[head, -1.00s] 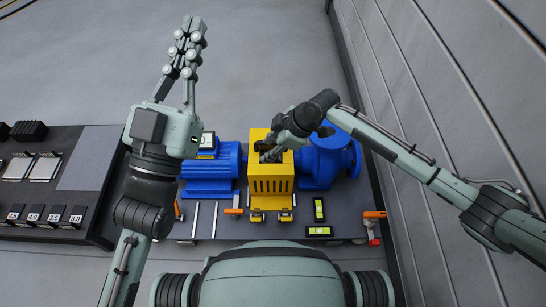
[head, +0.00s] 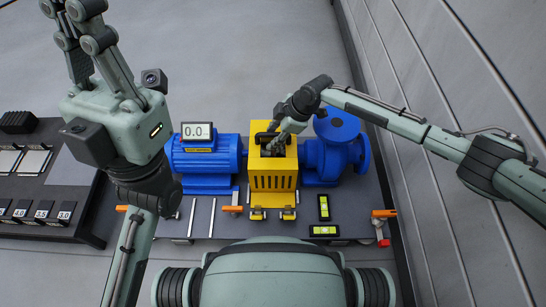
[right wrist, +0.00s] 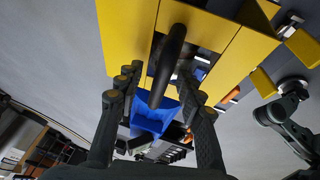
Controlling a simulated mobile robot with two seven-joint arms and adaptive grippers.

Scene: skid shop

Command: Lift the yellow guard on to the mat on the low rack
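The yellow guard (head: 272,178) stands between the blue motor (head: 208,165) and the blue pump (head: 336,150) on the grey skid. It has a black handle on top, also in the right wrist view (right wrist: 168,65). My right gripper (head: 270,143) is at the handle from above. In the right wrist view its fingers (right wrist: 160,85) are spread on either side of the handle, with gaps visible. My left gripper (head: 80,20) is raised at the upper left, its fingertips cut off by the frame edge. The grey mat (head: 72,168) lies on the low dark rack (head: 50,228), partly hidden by my left arm.
A small display reading 0.0 (head: 197,131) sits on the motor. Two levels with green vials (head: 324,207) and orange-handled clamps (head: 383,214) lie along the skid's front. The rack carries numbered blocks (head: 42,212) and a black finned block (head: 18,122). A grey wall rises at right.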

